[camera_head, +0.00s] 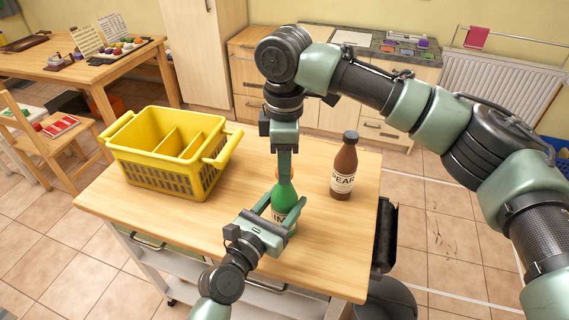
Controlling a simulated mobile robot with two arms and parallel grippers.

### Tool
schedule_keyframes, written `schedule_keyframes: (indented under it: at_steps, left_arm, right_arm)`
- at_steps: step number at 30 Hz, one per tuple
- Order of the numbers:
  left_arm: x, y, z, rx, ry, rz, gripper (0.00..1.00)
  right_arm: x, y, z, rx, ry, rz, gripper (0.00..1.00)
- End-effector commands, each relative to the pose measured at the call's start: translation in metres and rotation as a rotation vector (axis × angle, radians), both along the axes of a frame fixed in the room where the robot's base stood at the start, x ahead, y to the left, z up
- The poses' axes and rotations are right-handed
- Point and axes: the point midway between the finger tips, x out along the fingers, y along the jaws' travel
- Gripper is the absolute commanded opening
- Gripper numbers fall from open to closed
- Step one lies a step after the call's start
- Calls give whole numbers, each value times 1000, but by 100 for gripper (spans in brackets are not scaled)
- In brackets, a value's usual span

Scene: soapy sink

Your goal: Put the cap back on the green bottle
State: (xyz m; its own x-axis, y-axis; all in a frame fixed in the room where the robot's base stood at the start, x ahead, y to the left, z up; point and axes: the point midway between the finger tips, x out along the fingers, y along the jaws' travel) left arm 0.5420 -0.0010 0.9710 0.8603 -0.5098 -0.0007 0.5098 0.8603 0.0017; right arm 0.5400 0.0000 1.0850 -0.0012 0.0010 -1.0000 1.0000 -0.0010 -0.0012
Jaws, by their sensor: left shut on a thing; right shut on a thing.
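The green bottle (285,191) stands upright on the wooden tabletop, its label facing the front. My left gripper (283,212) is shut around the bottle's body from the front. My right gripper (284,172) points straight down over the bottle's neck and is shut on the cap. Only a small orange sliver of the cap (291,173) shows beside the fingers. The fingers hide the bottle's mouth, so I cannot tell whether the cap sits on it or just above.
A brown bottle (345,165) labelled PEAR, with a dark cap, stands to the right. A yellow divided basket (205,180) is at the table's left. The tabletop (130,205) is bare in front of the basket. My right arm spans the upper right.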

Motion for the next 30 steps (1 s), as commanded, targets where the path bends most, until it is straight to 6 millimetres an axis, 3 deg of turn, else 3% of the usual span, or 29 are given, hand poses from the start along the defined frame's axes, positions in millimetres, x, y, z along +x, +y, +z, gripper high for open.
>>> schedule_keyframes:
  at_steps: [3, 9, 14, 15, 17, 30]
  left_arm:
    - [0, 0, 0, 1, 1, 0, 0]
    - [0, 0, 0, 1, 0, 0, 0]
    - [0, 0, 0, 1, 0, -1, 0]
    - [0, 0, 0, 1, 0, -1, 0]
    - [0, 0, 0, 1, 0, -1, 0]
    - [0, 0, 0, 1, 1, -1, 0]
  right_arm:
    - [0, 1, -1, 2, 2, -287, 0]
    - [0, 1, -1, 1, 2, -688, 0]
    - [0, 0, 0, 0, 0, -700, 0]
    - [0, 0, 0, 0, 0, -699, 40]
    - [0, 0, 0, 0, 0, -699, 57]
    - [1, 0, 8, 1, -1, -697, 57]
